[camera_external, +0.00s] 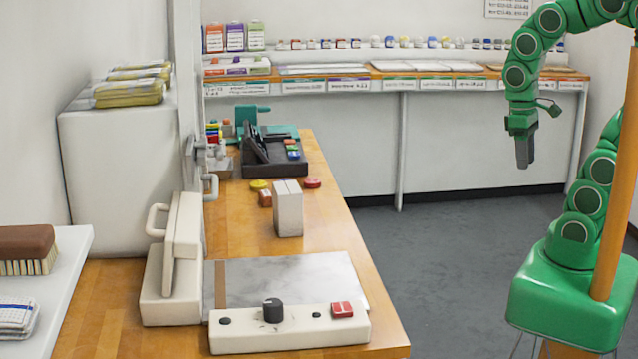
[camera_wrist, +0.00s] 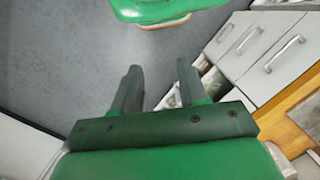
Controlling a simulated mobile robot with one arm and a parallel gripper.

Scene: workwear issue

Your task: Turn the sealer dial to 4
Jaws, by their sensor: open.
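The sealer's white control panel (camera_external: 290,328) lies at the near end of the wooden bench in the external view. Its black dial (camera_external: 273,310) stands up left of the panel's middle; the number it points to is too small to read. A red switch (camera_external: 342,310) sits to the right of the dial, with small dark knobs between and at the left. My gripper (camera_external: 525,153) hangs over the floor at the upper right, far from the dial. In the wrist view my gripper (camera_wrist: 158,88) has its two fingers apart with nothing between them.
A grey-white plate (camera_external: 290,280) lies behind the panel, beside a white upright unit with a handle (camera_external: 172,270). A white box (camera_external: 288,208) and a black tray (camera_external: 272,158) stand further back on the bench. Grey floor (camera_external: 450,240) is clear between bench and arm.

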